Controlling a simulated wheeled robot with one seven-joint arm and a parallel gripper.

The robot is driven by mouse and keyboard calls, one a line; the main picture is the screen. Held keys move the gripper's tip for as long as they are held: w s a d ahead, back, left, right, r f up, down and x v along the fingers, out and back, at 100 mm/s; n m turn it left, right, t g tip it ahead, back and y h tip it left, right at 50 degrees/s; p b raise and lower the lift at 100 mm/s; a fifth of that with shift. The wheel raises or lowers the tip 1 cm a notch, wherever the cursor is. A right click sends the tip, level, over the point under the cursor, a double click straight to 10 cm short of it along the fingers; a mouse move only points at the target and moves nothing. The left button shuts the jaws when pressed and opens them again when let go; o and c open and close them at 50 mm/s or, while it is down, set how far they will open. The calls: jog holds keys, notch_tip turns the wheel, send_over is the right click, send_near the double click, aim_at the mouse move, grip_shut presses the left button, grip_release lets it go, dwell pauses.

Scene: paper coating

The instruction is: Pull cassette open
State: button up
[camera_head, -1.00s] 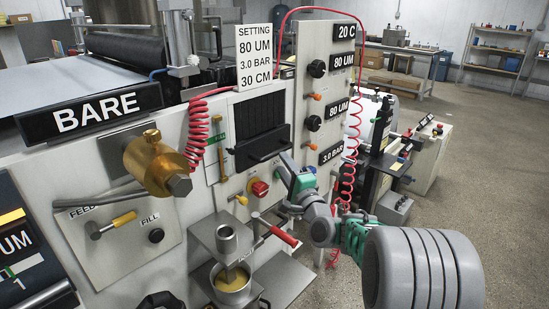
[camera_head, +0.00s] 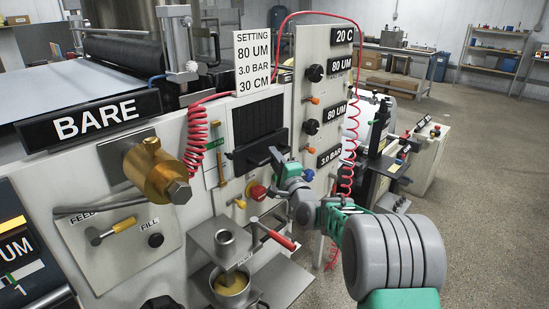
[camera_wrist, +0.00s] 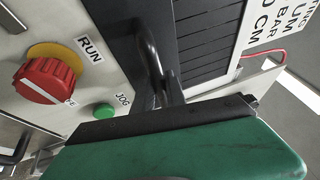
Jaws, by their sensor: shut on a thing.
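The cassette (camera_head: 260,112) is a black slatted block set in the machine's front panel, with a dark handle bar low on its face. In the wrist view the cassette's slats (camera_wrist: 208,45) fill the upper middle, and its black handle (camera_wrist: 150,50) runs down to my gripper's dark edge. My gripper (camera_head: 277,156) is shut on the handle at its right end in the head view. In the wrist view my green and black gripper (camera_wrist: 165,122) covers the lower part and hides where it meets the handle. I cannot tell whether the cassette stands out from the panel.
A red RUN knob (camera_wrist: 48,80) and a green JOG button (camera_wrist: 104,110) lie close beside the handle. Below stand a metal bracket with a cup (camera_head: 231,283) and a red-handled lever (camera_head: 275,236). A red coiled hose (camera_head: 348,165) hangs right. Open floor (camera_head: 480,190) lies right.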

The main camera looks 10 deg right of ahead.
grip_shut()
dwell(0.8)
